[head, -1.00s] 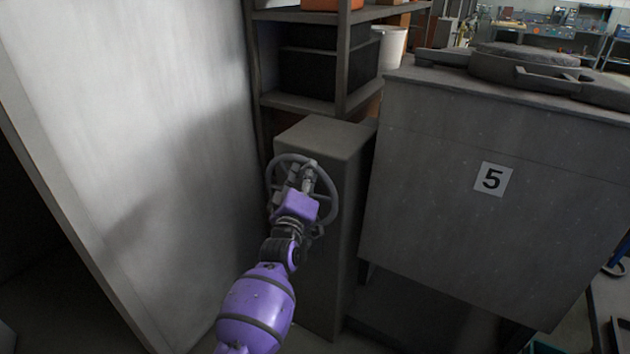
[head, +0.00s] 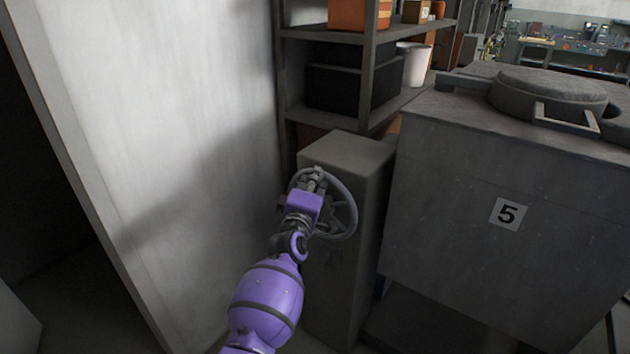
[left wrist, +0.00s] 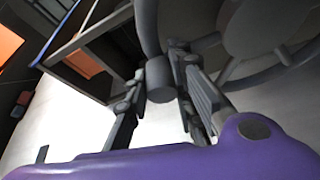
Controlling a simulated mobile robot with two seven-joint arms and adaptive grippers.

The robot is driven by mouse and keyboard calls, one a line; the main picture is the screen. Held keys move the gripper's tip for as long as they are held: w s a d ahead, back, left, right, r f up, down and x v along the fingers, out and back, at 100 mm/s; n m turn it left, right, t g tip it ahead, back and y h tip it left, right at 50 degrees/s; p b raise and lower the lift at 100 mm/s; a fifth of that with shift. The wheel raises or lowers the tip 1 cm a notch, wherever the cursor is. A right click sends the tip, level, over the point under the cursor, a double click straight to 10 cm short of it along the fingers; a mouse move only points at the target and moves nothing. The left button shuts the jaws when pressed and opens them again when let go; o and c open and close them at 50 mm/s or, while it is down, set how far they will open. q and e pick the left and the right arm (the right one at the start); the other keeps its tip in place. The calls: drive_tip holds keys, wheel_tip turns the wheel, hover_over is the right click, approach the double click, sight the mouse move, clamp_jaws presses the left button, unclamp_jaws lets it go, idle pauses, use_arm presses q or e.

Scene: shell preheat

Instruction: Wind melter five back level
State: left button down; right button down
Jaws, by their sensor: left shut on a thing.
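Melter five (head: 450,215) is the big grey box with a "5" label at the right of the head view. Its body looks slanted, but my view is slanted too, so I cannot tell its exact tilt. A grey handwheel (head: 352,210) is on the front of a narrow grey pedestal (head: 345,285) left of the melter. My left gripper (head: 315,178) is at the wheel's upper left and partly hides it. In the left wrist view the fingers (left wrist: 158,85) are shut on the wheel's grey cylindrical handle (left wrist: 160,72), beside the rim (left wrist: 148,25). My right gripper is out of view.
A pale upright panel (head: 170,150) stands close on the left of my arm. A shelf rack (head: 370,60) with dark boxes and a white bucket (head: 414,62) is behind the pedestal. A round lid (head: 550,90) tops the melter.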

use_arm(q)
drive_tip(key=shift+d+r, duration=0.15)
drive_tip(key=shift+r, duration=0.6)
drive_tip(key=c, duration=1.7)
unclamp_jaws()
drive_tip(key=shift+o, duration=0.2)
drive_tip(key=shift+f, duration=0.1)
drive_tip(key=shift+f, duration=0.35)
drive_tip(key=shift+s+f, duration=0.1)
drive_tip(key=shift+s, duration=0.1)
drive_tip(key=r+v, duration=0.1)
drive_tip(key=v, duration=1)
drive_tip(key=shift+s+a+f, duration=0.2)
drive_tip(key=shift+s+f, duration=0.15)
drive_tip(key=shift+f, duration=0.15)
drive_tip(key=shift+w+r, duration=0.1)
